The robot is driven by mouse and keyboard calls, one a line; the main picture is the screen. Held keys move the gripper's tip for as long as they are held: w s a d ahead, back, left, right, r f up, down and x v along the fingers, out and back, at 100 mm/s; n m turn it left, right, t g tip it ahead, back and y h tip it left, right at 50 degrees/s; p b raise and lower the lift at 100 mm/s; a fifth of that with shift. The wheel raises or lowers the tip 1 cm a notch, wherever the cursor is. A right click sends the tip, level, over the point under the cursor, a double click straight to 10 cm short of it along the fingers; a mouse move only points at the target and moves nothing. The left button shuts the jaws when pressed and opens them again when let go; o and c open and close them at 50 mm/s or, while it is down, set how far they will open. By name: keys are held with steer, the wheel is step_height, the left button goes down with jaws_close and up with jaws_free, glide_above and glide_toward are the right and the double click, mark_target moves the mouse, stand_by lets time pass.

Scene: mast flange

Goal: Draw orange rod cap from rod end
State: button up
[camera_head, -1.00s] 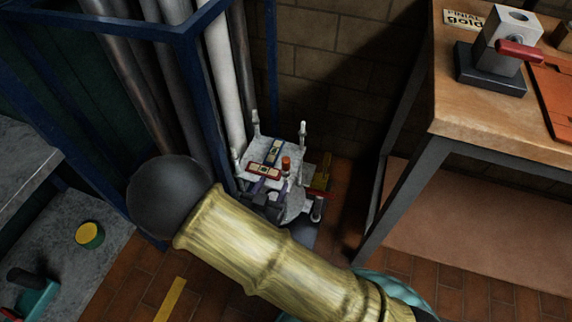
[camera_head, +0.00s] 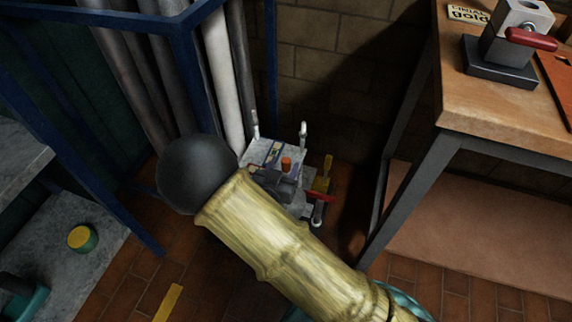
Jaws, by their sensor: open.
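The orange rod cap (camera_head: 286,163) is small and stands upright on the pale grey flange fixture (camera_head: 258,152) at the foot of the pipes. The rod under it is too small to make out. My gripper (camera_head: 277,185) is a dark shape just below the cap in the picture, partly covered by my yellow forearm. It is open, and the cap looks free of it. I cannot tell the depth gap between them.
Pale posts (camera_head: 302,136) rise from the fixture. Yellow (camera_head: 322,181) and red (camera_head: 318,198) parts lie at its right. Large pipes (camera_head: 222,80) and a blue frame (camera_head: 271,60) stand behind and left. A wooden bench (camera_head: 490,115) is at the right.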

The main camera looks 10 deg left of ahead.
mark_target(285, 166)
steer(key=b+x, duration=0.1)
steer(key=x, duration=0.2)
steer(key=shift+w+d+f, duration=0.1)
steer(key=shift+w+d, duration=0.05)
steer(key=shift+w, duration=0.2)
steer(key=shift+c, duration=0.5)
steer(key=c, duration=0.9)
